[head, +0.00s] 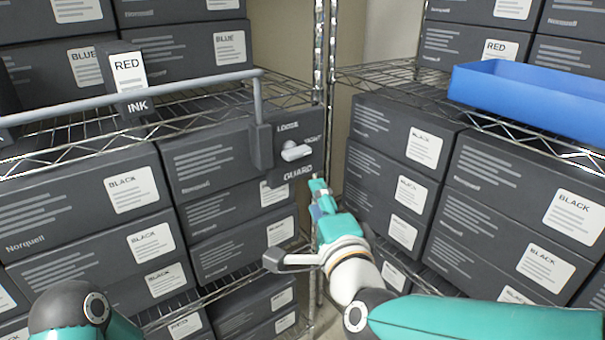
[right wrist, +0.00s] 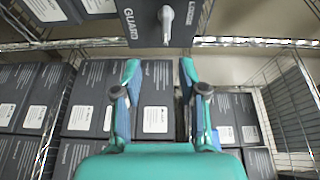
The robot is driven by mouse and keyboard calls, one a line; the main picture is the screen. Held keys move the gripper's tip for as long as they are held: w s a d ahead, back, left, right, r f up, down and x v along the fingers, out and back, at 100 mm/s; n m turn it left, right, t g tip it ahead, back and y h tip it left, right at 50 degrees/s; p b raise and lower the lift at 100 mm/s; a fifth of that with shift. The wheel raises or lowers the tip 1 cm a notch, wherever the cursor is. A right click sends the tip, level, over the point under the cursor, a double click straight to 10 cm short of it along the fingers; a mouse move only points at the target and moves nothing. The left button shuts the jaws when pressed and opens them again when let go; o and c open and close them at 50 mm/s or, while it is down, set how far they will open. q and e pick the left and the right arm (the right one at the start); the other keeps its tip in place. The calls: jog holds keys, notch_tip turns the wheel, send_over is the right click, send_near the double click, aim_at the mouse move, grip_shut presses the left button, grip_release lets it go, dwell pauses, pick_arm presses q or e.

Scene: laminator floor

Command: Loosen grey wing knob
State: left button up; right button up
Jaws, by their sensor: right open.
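The grey wing knob (head: 296,152) is a pale, elongated knob on a dark guard panel (head: 276,172). The panel carries the words LOOSE, TIGHT and GUARD. In the head view the knob's wing lies close to level. It also shows in the right wrist view (right wrist: 166,24), at the top, just right of the word GUARD. My right gripper (head: 318,188) is below and slightly right of the knob, apart from it. In the right wrist view its two fingers (right wrist: 158,75) are spread with nothing between them. My left gripper is not in view.
A grey rail (head: 190,86) runs left from the panel's upright. Wire shelves hold many dark boxes on both sides. A blue tray (head: 530,100) sits on the right shelf. A chrome post (head: 326,100) stands just right of the panel.

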aim_at(299, 156)
jog(key=p+x, duration=0.1)
jog(key=x, duration=0.4)
jog(key=p+x, duration=0.1)
jog(key=x, duration=0.5)
jog(key=r+x, duration=0.1)
jog(key=x, duration=0.4)
jog(key=shift+w+p, duration=0.3)
jog(key=shift+p, duration=0.1)
